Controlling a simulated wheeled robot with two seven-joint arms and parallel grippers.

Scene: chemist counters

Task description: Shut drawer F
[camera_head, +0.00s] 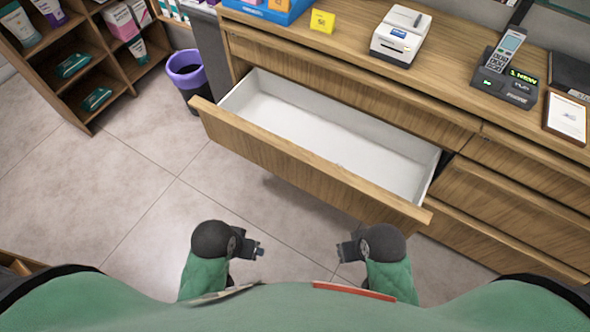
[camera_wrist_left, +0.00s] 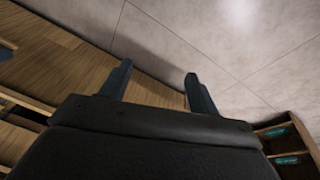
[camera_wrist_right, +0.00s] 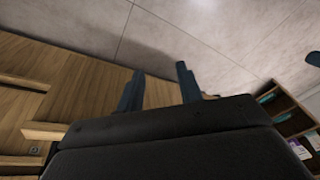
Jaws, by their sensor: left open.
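One wide wooden drawer (camera_head: 300,165) with a white, empty inside stands pulled out of the counter in the head view. No letter shows on it, so I cannot read whether it is drawer F. My left gripper (camera_head: 260,249) is open and empty, in front of the drawer and apart from its front panel. Its two spread fingers also show in the left wrist view (camera_wrist_left: 157,83). My right gripper (camera_head: 342,250) is in front of the drawer too, apart from it. Its fingers are spread with nothing between them in the right wrist view (camera_wrist_right: 160,72).
Closed drawer fronts (camera_head: 510,210) are to the right of the open one. On the counter top stand a white printer (camera_head: 398,38), a phone on its base (camera_head: 505,80) and a yellow sign (camera_head: 322,21). A dark bin with a purple rim (camera_head: 186,72) stands left of the drawer. The tiled floor (camera_head: 130,190) is clear.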

